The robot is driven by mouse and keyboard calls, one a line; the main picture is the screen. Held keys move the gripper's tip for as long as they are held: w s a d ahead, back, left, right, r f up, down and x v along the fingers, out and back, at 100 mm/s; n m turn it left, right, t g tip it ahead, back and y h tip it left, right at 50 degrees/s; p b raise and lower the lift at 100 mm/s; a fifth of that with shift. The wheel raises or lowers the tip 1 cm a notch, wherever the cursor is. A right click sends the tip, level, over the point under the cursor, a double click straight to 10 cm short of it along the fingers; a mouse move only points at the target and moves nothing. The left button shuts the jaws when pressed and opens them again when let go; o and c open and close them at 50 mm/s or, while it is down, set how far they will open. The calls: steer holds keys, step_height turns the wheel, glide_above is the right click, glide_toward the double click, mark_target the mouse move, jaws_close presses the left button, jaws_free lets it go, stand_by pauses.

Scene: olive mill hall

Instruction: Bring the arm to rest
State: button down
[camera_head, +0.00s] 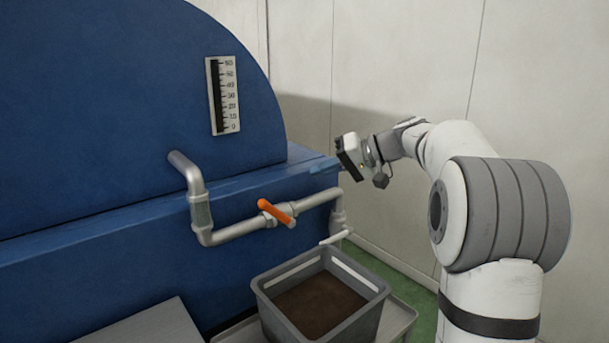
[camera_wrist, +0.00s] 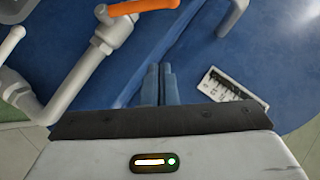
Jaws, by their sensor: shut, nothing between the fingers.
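My arm reaches in from the right in the head view, bent over at its shoulder and elbow. My gripper (camera_head: 324,167) points left toward the blue machine (camera_head: 100,110), in front of its upper right end. In the wrist view my gripper (camera_wrist: 159,84) shows two blue-grey fingers close together with nothing between them. I cannot tell how far the fingertips are from the blue surface behind them.
A grey pipe (camera_head: 232,234) with an orange valve handle (camera_head: 276,211) runs below my gripper. A grey crate (camera_head: 272,298) with brown contents stands under the spout. A level scale (camera_head: 222,95) is on the machine. A pale wall (camera_head: 400,60) stands behind my arm.

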steer(key=s+d+f+h+p, duration=0.1)
steer(key=s+f+h, duration=0.3)
steer(key=s, duration=0.7)
steer(key=s+d+f+m+g+h+p, duration=0.1)
steer(key=s+d+f+h, duration=0.1)
steer(key=s+f+h, duration=0.2)
steer(key=s+d+f+m+h+p, duration=0.1)
steer(key=s+f+h, duration=0.3)
steer(key=s+f, duration=0.5)
steer(key=s, duration=0.9)
steer(key=shift+s+d+g, duration=0.25)
steer(key=shift+g, duration=0.15)
steer(key=c, duration=2.2)
jaws_free()
